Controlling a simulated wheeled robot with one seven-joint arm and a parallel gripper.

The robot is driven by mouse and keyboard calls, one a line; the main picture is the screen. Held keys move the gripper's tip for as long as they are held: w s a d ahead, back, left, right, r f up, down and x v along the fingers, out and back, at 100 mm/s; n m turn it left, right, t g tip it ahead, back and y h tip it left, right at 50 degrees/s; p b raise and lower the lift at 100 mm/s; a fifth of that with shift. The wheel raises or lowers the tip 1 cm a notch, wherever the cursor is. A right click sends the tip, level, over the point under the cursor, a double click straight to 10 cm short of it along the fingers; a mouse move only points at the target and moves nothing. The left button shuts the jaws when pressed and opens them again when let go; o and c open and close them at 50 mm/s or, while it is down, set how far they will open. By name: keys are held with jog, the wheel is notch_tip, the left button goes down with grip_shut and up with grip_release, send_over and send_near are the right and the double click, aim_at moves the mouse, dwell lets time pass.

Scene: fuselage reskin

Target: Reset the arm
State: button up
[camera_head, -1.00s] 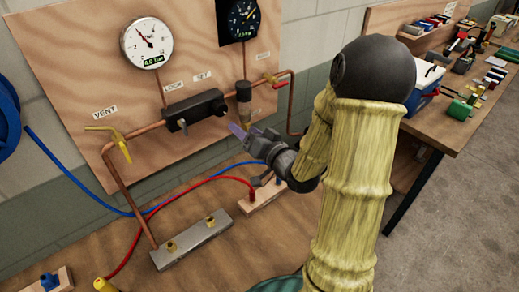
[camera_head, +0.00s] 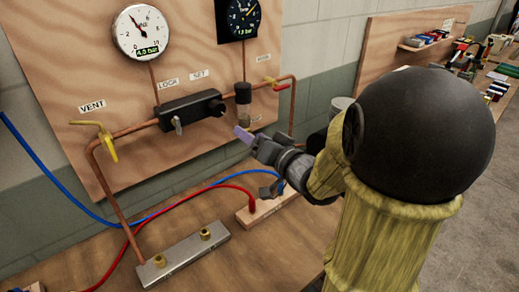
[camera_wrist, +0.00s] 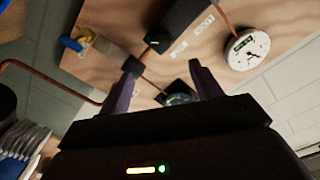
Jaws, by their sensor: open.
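My arm, in yellow-green sleeves with a black round joint, fills the right side of the head view. My gripper (camera_head: 246,138) is near the plywood board, just below and beside the dark cylinder (camera_head: 243,104) on the copper pipe. In the wrist view my gripper (camera_wrist: 163,82) shows two purple fingers spread apart. Nothing is held between them. The board's black regulator block (camera_wrist: 184,25) and white gauge (camera_wrist: 247,46) appear beyond the fingers in the wrist view.
The board carries a white gauge (camera_head: 141,33), a black gauge (camera_head: 243,16), a yellow vent handle (camera_head: 106,139) and a red-handled valve (camera_head: 272,83). A metal manifold (camera_head: 183,254), red hose (camera_head: 170,212) and blue hose (camera_head: 215,184) lie on the bench. Another bench stands at far right.

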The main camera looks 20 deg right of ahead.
jog(key=shift+v, duration=0.95)
notch_tip(320, 180, down, 9)
jog(key=s+g+h+p, duration=0.2)
jog(key=g+h+p, duration=0.2)
jog(key=g+h, duration=0.3)
jog(key=s+a+f+n+g+y+p, duration=0.1)
jog(key=s+a+g, duration=0.4)
jog(key=s, duration=0.5)
notch_tip(320, 180, down, 3)
jog(key=n+g+p, duration=0.1)
jog(key=n+g, duration=0.1)
jog(key=shift+s+a+r+g, duration=0.2)
jog(key=shift+s+g, duration=0.1)
jog(key=shift+s, duration=0.05)
dwell(2.5)
